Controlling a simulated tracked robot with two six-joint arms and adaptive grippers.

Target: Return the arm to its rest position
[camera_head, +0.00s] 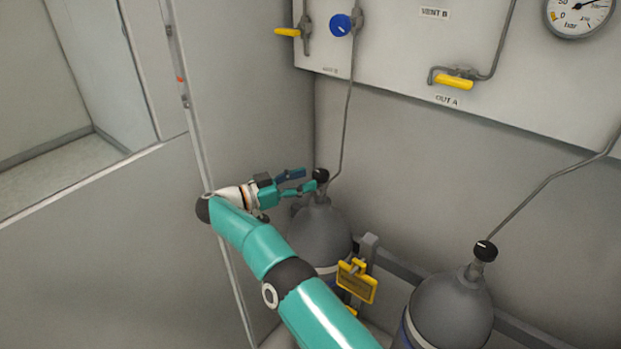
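My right arm (262,249) comes in from the lower right and reaches toward the left gas cylinder (318,236). My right gripper (309,178) is at the arm's far end, just left of the black valve knob (320,175) on top of that cylinder. Its two fingers are spread, with a gap between them and nothing held. One fingertip looks very close to the knob; I cannot tell whether it touches. My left gripper is not in view. The arm covers part of the left cylinder's lower body.
A right gas cylinder (452,308) stands at the lower right. A yellow tag (356,281) hangs between the cylinders. A panel (395,62) with yellow-handled valves, a blue knob (341,25) and a gauge (578,14) is above. A grey partition (110,255) stands left of the arm.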

